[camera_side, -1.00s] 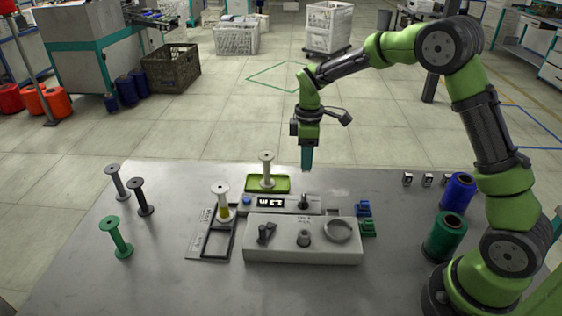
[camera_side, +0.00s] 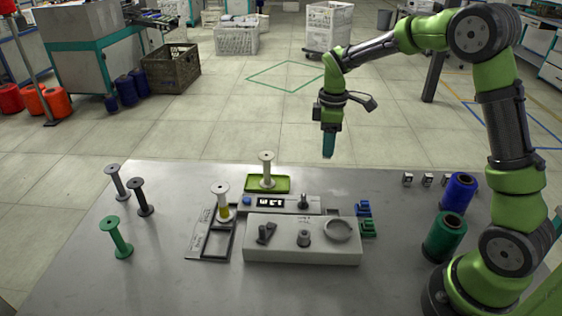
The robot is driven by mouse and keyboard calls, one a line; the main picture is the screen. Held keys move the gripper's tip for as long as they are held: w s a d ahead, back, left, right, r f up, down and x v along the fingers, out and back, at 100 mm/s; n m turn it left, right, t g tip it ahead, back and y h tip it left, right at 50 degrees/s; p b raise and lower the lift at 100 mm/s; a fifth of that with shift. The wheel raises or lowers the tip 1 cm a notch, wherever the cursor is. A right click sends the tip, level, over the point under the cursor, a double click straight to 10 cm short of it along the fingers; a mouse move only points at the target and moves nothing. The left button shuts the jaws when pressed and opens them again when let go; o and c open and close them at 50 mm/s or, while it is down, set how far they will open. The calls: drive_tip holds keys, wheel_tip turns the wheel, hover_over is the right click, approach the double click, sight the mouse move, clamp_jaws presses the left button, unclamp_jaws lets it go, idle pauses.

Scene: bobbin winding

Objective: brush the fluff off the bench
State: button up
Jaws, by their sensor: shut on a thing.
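My gripper (camera_side: 329,126) is in the air above the back edge of the bench, right of the winding machine. It is shut on a teal, narrow block-shaped thing that looks like a brush (camera_side: 328,147), which points down and is clear of the bench. The bench (camera_side: 400,275) is a grey metal top. I cannot make out any fluff on it at this size.
A grey winder (camera_side: 302,241) with a display unit stands mid-bench. A white spool (camera_side: 267,170) stands on a green tray (camera_side: 281,185). Grey, black and green spools (camera_side: 117,238) stand left. Blue and green thread cones (camera_side: 444,238) stand right, near my arm's base.

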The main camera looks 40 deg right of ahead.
drive_tip(key=s+d+f, duration=0.2)
drive_tip(key=s+d, duration=0.1)
drive_tip(key=s, duration=0.4)
drive_tip(key=shift+n, duration=0.4)
drive_tip(key=shift+w+f, duration=0.15)
drive_tip(key=shift+f, duration=3.3)
drive_tip(key=shift+w+f, duration=0.1)
drive_tip(key=shift+f, duration=0.85)
drive_tip(key=shift+w+a, duration=0.6)
drive_tip(key=shift+a, duration=0.05)
drive_tip(key=shift+c, duration=0.4)
drive_tip(key=shift+w+a, duration=1.9)
drive_tip(key=shift+w, duration=0.05)
drive_tip(key=shift+s+d, duration=2.5)
drive_tip(key=shift+s+d+r, duration=0.15)
drive_tip(key=shift+r, duration=0.05)
wheel_tip(320, 180, up, 8)
